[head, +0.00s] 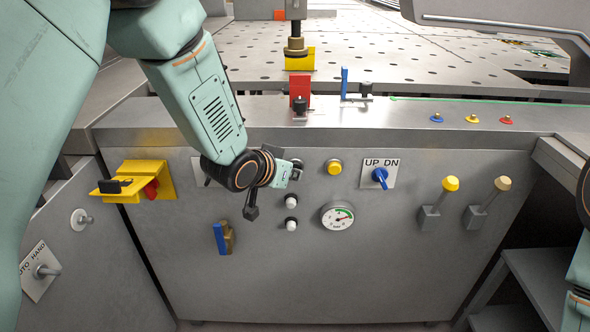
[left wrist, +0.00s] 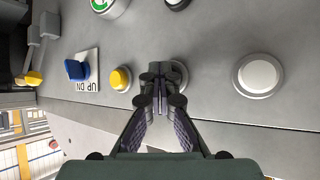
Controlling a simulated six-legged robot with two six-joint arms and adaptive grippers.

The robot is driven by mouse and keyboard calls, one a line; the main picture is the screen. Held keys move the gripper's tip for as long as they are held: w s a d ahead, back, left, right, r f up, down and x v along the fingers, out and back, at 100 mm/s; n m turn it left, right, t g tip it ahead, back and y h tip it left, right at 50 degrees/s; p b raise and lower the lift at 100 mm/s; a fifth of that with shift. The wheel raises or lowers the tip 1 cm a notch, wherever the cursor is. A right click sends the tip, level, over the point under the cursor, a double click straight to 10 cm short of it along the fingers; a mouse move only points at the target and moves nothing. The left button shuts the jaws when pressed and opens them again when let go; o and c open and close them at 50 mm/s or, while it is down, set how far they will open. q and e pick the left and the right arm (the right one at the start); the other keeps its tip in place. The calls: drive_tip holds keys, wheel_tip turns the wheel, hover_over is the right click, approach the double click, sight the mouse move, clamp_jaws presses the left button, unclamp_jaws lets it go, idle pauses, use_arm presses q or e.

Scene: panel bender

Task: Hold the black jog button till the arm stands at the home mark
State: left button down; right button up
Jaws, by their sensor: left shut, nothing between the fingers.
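My left gripper (head: 296,172) is shut and empty at the front panel, left of the yellow button (head: 334,167). In the left wrist view its closed fingertips (left wrist: 162,84) lie in front of a round, ringed button (left wrist: 180,74). The fingers hide most of that button, so its colour is hard to tell; it looks dark, and its place fits the black jog button. I cannot tell whether the tips touch or press it. I cannot make out which part is the arm, or a home mark. My right gripper is out of view.
A blue UP DN switch (head: 380,176) and two levers (head: 437,200) are to the right. A large white button shows in the wrist view (left wrist: 258,75). A yellow bracket (head: 160,181) juts out left.

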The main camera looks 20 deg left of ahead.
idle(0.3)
use_arm(q)
drive_tip(key=shift+s+d, duration=0.25)
drive_tip(key=shift+s, duration=0.6)
drive_tip(key=shift+s+d+p, duration=0.2)
drive_tip(key=shift+s+d, duration=0.05)
drive_tip(key=shift+s, duration=0.55)
drive_tip(key=shift+s+d+p, duration=0.2)
drive_tip(key=shift+s+p, duration=0.05)
drive_tip(key=shift+s, duration=0.6)
drive_tip(key=shift+s+d+p, duration=0.2)
drive_tip(key=shift+s+d, duration=0.05)
drive_tip(key=shift+s, duration=0.55)
wheel_tip(320, 180, down, 5)
drive_tip(key=s+a+n+b, duration=0.1)
drive_tip(key=s+a+n, duration=0.1)
drive_tip(key=n, duration=0.1)
drive_tip(key=d+r+n+t+h, duration=0.1)
drive_tip(key=n, duration=0.5)
drive_tip(key=s+r+n+t+h, duration=0.1)
drive_tip(key=r+n+h, duration=0.1)
drive_tip(key=n, duration=0.4)
drive_tip(key=d+r+n+t+h+b, duration=0.1)
drive_tip(key=n, duration=0.5)
drive_tip(key=shift+s+d+r+n, duration=0.3)
drive_tip(key=shift+d, duration=0.05)
